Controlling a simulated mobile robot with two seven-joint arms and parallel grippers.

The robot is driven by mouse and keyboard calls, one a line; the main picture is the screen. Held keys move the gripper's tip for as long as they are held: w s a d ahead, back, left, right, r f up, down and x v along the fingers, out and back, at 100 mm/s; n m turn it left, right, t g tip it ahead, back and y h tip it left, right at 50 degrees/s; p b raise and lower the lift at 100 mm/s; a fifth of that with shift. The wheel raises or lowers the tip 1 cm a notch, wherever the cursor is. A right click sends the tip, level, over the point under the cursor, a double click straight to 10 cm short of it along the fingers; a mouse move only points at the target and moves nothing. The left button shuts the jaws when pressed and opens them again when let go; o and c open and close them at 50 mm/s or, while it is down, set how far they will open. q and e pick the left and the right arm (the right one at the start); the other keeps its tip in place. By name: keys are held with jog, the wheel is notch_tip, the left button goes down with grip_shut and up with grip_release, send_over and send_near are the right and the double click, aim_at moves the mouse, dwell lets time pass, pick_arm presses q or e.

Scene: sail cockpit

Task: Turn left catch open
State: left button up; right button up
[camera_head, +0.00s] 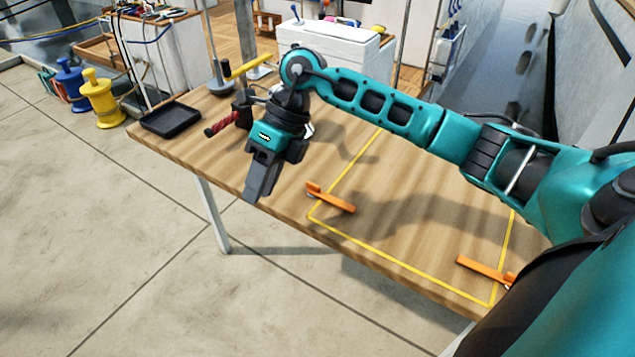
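The left catch (332,199) is an orange lever lying on the wooden table near its front edge, at the left front corner of a yellow outline. It slants from upper left to lower right across the outline's corner. A second orange catch (482,269) lies at the outline's right front corner. My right gripper (254,196) points down at the table's front edge, left of the left catch and apart from it. Its fingers overlap in this view, so I cannot tell whether they are open; nothing shows between them. My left gripper is not in view.
A black tray (170,120) sits on the table's left end. A red-handled tool (222,123) and a yellow-handled thing (246,67) are behind my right gripper. A white box (327,48) stands behind the table. The table (420,180) is clear inside the outline.

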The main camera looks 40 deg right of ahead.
aim_at(317, 186)
jog(key=w+d+r+m+h, duration=0.1)
jog(key=d+r+h, duration=0.15)
jog(key=d, duration=0.35)
jog(key=w+d+r+h, duration=0.1)
jog(key=d+r+h, duration=0.1)
jog(key=d+h, duration=0.35)
jog(key=shift+t+y, duration=0.4)
jog(key=shift+y, duration=0.5)
jog(key=f, duration=0.4)
jog(key=d+f, duration=0.1)
jog(key=f, duration=0.3)
jog(key=f+b, duration=0.1)
jog(key=f, duration=0.4)
jog(key=shift+w+d, duration=0.15)
jog(key=shift+d, duration=0.05)
jog(key=shift+c, duration=0.2)
grip_shut()
